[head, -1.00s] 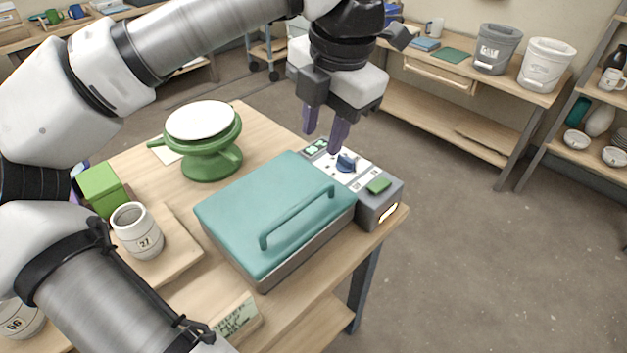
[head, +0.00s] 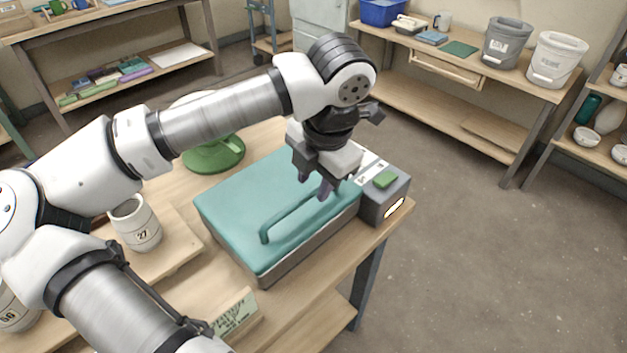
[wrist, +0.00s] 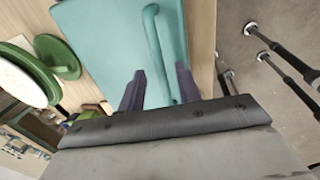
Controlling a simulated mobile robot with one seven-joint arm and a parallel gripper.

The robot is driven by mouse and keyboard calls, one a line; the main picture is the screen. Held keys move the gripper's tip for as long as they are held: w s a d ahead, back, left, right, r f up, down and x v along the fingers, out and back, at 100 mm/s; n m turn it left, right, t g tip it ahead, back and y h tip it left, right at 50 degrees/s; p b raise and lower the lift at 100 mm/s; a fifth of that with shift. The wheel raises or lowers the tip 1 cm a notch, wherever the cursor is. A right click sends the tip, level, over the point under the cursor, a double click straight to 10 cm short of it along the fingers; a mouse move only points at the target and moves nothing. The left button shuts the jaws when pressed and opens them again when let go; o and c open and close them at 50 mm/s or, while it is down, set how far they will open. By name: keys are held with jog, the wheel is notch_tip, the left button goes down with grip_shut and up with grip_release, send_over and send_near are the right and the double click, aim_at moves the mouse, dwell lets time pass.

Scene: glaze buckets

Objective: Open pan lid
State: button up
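The pan (head: 305,255) is a grey rectangular box with a flat teal lid (head: 235,205) that lies closed on it. A teal bar handle (head: 285,215) runs along the lid's near right side. My gripper (head: 315,183) is above the lid at the handle's far right end, fingers pointing down. In the wrist view the lid (wrist: 105,45) fills the upper middle, and my gripper (wrist: 161,88) has its two dark purple fingers apart, with the handle (wrist: 155,45) showing between them. I cannot tell whether either finger touches it. My gripper hides part of the control panel (head: 370,168).
A green banding wheel (head: 215,153) stands behind the pan, partly behind my arm. A cup marked 27 (head: 135,222) stands on a board to the left. A small sign (head: 235,315) is at the table's front edge. Open floor (head: 480,260) lies to the right.

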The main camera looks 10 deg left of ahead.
jog(key=shift+w+a+f, duration=0.15)
jog(key=shift+f, duration=0.75)
jog(key=shift+c, duration=0.3)
grip_shut()
